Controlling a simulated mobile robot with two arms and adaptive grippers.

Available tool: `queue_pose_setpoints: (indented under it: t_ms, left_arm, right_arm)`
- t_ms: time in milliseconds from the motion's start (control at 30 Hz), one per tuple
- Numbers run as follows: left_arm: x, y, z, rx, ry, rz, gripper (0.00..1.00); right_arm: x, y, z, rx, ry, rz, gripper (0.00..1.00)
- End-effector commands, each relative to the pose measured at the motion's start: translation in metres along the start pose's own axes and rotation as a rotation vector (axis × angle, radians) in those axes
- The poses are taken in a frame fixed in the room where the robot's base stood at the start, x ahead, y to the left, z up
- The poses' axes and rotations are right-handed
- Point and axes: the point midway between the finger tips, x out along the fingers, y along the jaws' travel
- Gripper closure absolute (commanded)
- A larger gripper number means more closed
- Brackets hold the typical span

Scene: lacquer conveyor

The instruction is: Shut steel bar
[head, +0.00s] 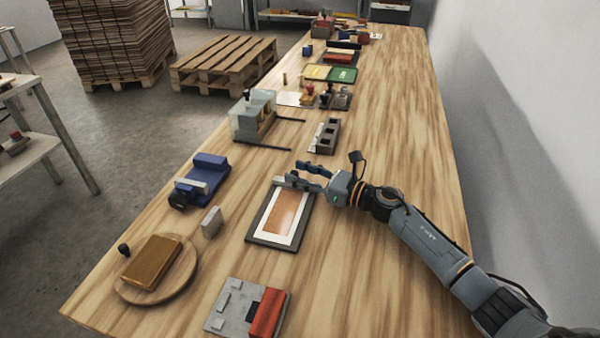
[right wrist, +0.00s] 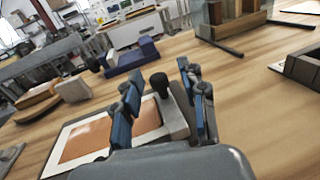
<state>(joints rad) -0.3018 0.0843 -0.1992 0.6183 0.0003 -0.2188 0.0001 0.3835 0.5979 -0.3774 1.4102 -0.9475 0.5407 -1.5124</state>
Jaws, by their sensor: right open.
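A dark flat frame (head: 257,238) with a white-bordered brown panel (head: 284,213) lies on the wooden table. A light grey steel bar (head: 281,181) is at its far end, partly hidden by my gripper. In the right wrist view the bar (right wrist: 171,119) lies along the frame's edge, with a black knob (right wrist: 159,84) standing at its end. My right gripper (head: 303,174) is open at the frame's far right corner. In the wrist view its blue-padded fingers (right wrist: 159,77) are on either side of the knob, with gaps visible. My left gripper is not in view.
A blue clamp-like device (head: 202,177) and a small grey block (head: 211,222) lie left of the frame. A round board (head: 183,279) is front left, and a grey plate with a red block (head: 266,312) is in front.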

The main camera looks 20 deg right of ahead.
Motion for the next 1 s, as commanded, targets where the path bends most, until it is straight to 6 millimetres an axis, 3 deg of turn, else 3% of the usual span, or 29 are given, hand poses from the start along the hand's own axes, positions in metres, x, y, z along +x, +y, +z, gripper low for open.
queue_pose_setpoints:
  t_ms: [533, 700, 1000]
  left_arm:
    - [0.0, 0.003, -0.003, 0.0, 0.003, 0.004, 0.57]
    - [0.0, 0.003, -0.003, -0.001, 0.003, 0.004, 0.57]
    - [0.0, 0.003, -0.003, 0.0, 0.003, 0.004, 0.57]
  right_arm:
    - [-0.101, -0.001, -0.002, 0.001, 0.004, -0.003, 0.58]
    - [-0.115, -0.001, 0.0, 0.001, 0.001, -0.002, 0.58]
    - [-0.117, -0.001, 0.0, 0.0, 0.0, -0.002, 0.58]
